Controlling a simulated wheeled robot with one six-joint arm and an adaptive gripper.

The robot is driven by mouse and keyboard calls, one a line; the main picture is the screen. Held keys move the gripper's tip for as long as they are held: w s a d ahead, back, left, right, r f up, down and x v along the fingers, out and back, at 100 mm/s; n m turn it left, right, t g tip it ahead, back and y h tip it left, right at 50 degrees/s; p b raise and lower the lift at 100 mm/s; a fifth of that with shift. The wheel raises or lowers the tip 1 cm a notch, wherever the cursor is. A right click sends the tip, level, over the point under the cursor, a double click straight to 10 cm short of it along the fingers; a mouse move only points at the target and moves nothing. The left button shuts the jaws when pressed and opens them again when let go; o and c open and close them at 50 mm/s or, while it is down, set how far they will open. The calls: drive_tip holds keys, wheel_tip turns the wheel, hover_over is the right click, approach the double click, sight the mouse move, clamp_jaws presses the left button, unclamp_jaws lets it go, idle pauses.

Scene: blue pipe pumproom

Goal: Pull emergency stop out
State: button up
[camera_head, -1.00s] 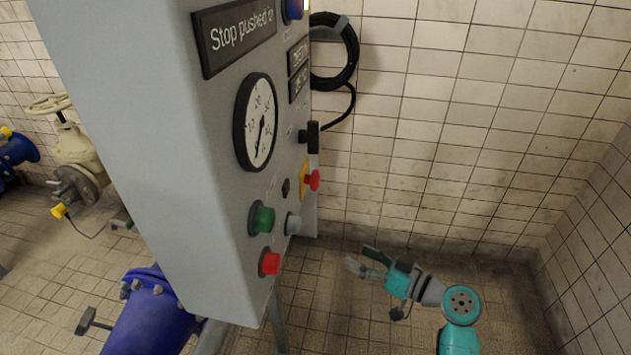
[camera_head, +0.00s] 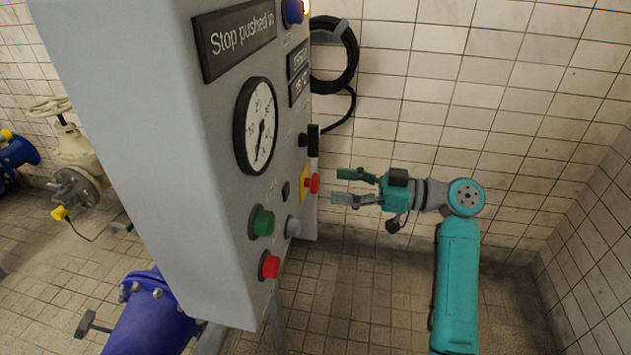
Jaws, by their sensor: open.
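The emergency stop is a red mushroom button (camera_head: 313,183) on a yellow plate (camera_head: 304,181), on the right part of the grey control panel's face. My gripper (camera_head: 340,186) is to the right of the button and points left at it. Its two fingers are apart and empty, one at about the button's height and one a little lower in the picture. A gap shows between the fingertips and the button. The panel's display (camera_head: 240,39) reads "Stop pushed in".
The grey panel cabinet (camera_head: 150,150) fills the left middle. Near the button are a black handle (camera_head: 313,140), a green button (camera_head: 262,222), a grey button (camera_head: 293,227) and a lower red button (camera_head: 269,265). A coiled black cable (camera_head: 350,60) hangs on the tiled wall. Floor at right is clear.

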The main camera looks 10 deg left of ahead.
sight(316, 182)
drive_tip(key=shift+w+a, duration=0.15)
drive_tip(key=shift+a, duration=2.8)
